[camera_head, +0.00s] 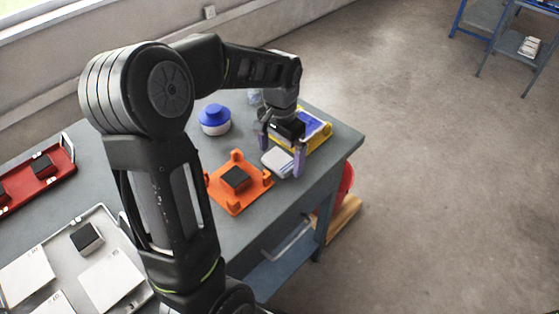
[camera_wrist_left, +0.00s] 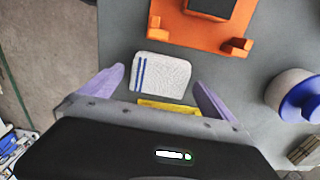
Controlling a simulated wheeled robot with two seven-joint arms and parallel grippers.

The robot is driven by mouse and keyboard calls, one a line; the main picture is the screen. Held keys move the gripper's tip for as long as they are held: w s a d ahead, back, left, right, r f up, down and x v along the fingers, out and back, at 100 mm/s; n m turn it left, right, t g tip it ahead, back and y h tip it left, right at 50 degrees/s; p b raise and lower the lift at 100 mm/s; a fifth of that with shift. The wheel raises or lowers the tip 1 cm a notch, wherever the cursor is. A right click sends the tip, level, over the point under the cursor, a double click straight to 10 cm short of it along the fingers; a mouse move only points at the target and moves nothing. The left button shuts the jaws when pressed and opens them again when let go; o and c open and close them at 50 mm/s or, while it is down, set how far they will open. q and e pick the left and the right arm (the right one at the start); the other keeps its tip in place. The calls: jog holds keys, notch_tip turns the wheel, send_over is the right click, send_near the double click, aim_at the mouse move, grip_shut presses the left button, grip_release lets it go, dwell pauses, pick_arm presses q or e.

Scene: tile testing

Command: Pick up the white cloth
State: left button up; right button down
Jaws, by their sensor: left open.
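The white cloth (camera_head: 278,162) lies folded on the grey table between the orange fixture and the yellow tray. In the left wrist view the cloth (camera_wrist_left: 162,75) shows two blue stripes near its left edge. My left gripper (camera_head: 282,158) is over the cloth with its purple fingers spread. In the left wrist view the fingers of my left gripper (camera_wrist_left: 158,80) stand on either side of the cloth, apart from it. Nothing is held between them. My right gripper is not in view.
An orange fixture (camera_head: 225,199) with a dark block stands beside the cloth. A yellow tray (camera_head: 322,140) is behind the gripper, and a blue-capped white container (camera_head: 215,119) is to the left. The table's right edge (camera_head: 338,166) is close by.

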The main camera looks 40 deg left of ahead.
pick_arm(q)
jog(key=shift+f, duration=0.35)
dwell(0.3)
jog(key=c, duration=1.4)
